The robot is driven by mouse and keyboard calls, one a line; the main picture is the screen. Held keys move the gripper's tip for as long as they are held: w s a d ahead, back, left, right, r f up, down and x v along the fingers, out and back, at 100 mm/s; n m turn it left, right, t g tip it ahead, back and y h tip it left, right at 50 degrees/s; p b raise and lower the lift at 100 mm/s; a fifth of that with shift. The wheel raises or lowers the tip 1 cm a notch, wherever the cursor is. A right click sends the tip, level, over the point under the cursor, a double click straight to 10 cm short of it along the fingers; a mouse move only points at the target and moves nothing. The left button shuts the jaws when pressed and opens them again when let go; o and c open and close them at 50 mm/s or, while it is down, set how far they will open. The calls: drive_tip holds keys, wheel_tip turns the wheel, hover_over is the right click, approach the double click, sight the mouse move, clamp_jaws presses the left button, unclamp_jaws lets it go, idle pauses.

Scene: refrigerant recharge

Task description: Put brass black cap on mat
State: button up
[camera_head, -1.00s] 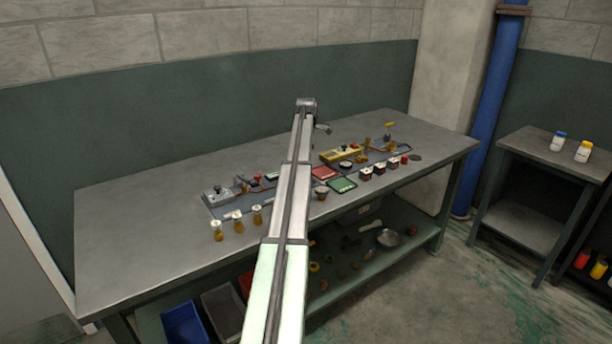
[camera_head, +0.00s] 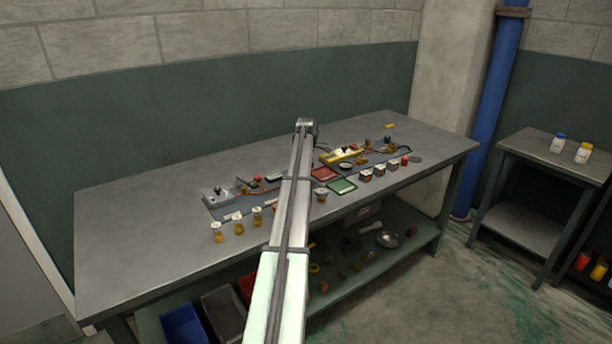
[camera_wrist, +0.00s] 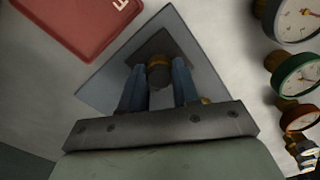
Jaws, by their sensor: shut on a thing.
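In the wrist view my gripper (camera_wrist: 158,88) has its two blue-grey fingers shut on a small brass and black piece, the brass black cap (camera_wrist: 158,73). The fingers hide part of its sides. Behind the cap lies a blue-grey square mat (camera_wrist: 105,88), with a darker square area in its middle. The cap overlaps this dark area in the picture; I cannot tell whether it touches it. In the head view my arm hides the cap and most of my gripper.
A red tray (camera_wrist: 85,22) lies at upper left in the wrist view, and round gauges (camera_wrist: 298,75) line the right side. On the bench (camera_head: 130,220) stand a yellow device (camera_head: 342,155), a green tray (camera_head: 342,186) and several flasks (camera_head: 238,226). The bench's left part is clear.

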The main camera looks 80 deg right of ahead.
drive_tip(key=o, duration=1)
wheel_tip(320, 180, up, 12)
drive_tip(key=shift+r, duration=0.15)
drive_tip(key=shift+o, duration=0.3)
